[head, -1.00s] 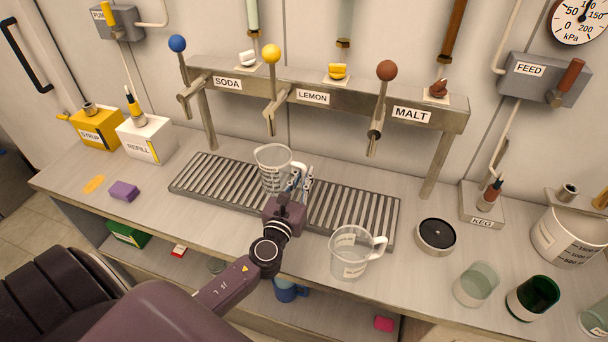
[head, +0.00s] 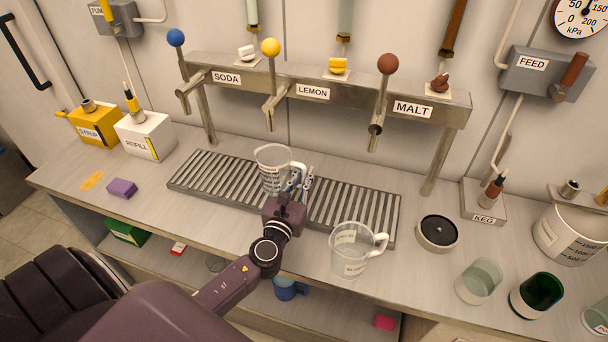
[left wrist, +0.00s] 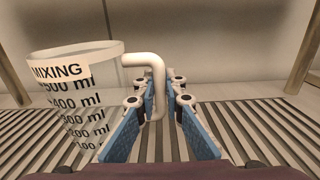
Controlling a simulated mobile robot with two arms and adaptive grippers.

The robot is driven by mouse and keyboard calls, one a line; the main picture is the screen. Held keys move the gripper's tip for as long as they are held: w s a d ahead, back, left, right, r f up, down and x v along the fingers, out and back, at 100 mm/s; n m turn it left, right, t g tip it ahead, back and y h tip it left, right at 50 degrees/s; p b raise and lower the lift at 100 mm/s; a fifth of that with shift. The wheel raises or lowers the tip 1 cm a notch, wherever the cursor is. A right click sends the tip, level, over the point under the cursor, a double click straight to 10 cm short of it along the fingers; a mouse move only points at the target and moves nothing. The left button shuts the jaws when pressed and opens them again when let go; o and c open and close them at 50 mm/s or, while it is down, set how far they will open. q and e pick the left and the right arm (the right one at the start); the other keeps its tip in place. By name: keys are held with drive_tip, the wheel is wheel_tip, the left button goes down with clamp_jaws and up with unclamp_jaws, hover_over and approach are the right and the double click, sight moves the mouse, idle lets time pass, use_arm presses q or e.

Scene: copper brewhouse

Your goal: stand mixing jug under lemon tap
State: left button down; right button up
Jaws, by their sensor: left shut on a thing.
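The clear mixing jug (head: 269,170) is at the drip tray (head: 205,177), below the lemon tap (head: 270,100) with its yellow ball. In the left wrist view the jug (left wrist: 75,100) looks upright, with "MIXING" and millilitre marks on its side and its handle (left wrist: 157,85) to the right. My left gripper (head: 302,183) is shut on the handle, which is between its blue finger pads in the left wrist view (left wrist: 160,130). I cannot tell whether the jug's base touches the grating. My right gripper is not in view.
A second clear jug (head: 352,262) stands on the counter at the tray's front right. The soda tap (head: 190,90) and malt tap (head: 378,115) flank the lemon tap. A round dark-topped disc (head: 437,233) and glasses (head: 478,283) stand right. A purple sponge (head: 122,188) lies left.

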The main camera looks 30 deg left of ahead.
use_arm(q)
drive_tip(key=shift+f, duration=0.25)
drive_tip(key=c, duration=1.9)
unclamp_jaws()
drive_tip(key=shift+c, duration=0.2)
drive_tip(key=shift+s+d+f, duration=0.1)
drive_tip(key=shift+s, duration=0.2)
drive_tip(key=shift+b+v, duration=0.7)
drive_tip(key=shift+v, duration=4.05)
drive_tip(key=v, duration=1.2)
